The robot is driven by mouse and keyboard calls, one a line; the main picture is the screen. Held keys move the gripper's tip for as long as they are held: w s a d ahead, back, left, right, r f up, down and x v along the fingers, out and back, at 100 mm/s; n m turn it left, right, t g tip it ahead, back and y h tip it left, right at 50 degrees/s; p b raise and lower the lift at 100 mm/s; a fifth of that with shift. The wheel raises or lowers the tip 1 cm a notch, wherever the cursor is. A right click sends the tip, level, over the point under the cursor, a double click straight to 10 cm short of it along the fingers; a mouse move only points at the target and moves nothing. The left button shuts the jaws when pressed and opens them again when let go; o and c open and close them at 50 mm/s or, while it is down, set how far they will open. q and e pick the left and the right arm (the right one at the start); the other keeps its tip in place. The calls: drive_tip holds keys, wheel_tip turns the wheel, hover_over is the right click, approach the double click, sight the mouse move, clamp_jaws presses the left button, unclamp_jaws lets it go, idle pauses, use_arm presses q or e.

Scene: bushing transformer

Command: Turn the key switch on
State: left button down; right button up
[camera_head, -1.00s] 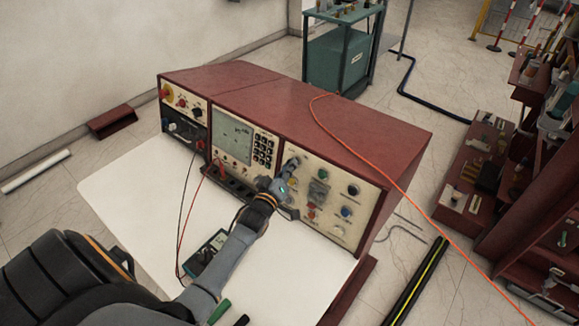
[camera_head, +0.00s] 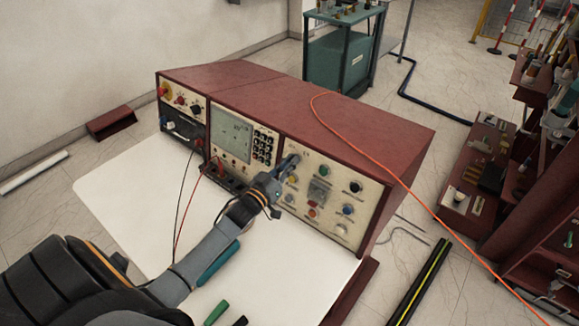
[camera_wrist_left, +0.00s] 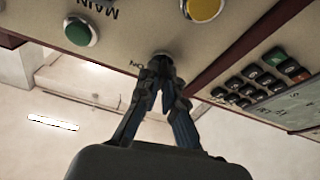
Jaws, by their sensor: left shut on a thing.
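The key switch is at the upper left of the right-hand cream panel (camera_head: 373,218) on the red console (camera_head: 340,118). My left gripper (camera_head: 292,160) reaches the panel there. In the left wrist view my left gripper (camera_wrist_left: 160,68) has its fingers together at the tips on the key switch (camera_wrist_left: 161,55), and the fingers hide most of it. The label beside it is upside down in this view and partly covered. I cannot tell the key's angle. My right gripper is not in view.
A green button (camera_wrist_left: 80,31) and a yellow button (camera_wrist_left: 203,8) flank the switch in the wrist view. A keypad (camera_wrist_left: 262,77) and screen (camera_head: 232,131) lie left of it on the console. An orange cable (camera_head: 400,185) runs over the console. The white tabletop (camera_head: 290,265) is mostly clear.

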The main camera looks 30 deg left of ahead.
use_arm(q)
drive_tip(key=m+h, duration=0.1)
drive_tip(key=m, duration=0.2)
drive_tip(key=m+h+b, duration=0.1)
drive_tip(key=m+h, duration=0.1)
drive_tip(key=m, duration=0.2)
drive_tip(key=shift+a+g, duration=0.1)
drive_tip(key=shift+g, duration=0.2)
drive_tip(key=m, duration=0.3)
drive_tip(key=shift+g+h+b, duration=0.3)
drive_tip(key=shift+h+b, duration=0.05)
drive_tip(key=shift+h, duration=0.05)
drive_tip(key=shift+m+g+h, duration=0.3)
drive_tip(key=shift+m+h, duration=0.1)
drive_tip(key=shift+m, duration=1.3)
drive_tip(key=c, duration=1.5)
unclamp_jaws()
drive_tip(key=v, duration=1.2)
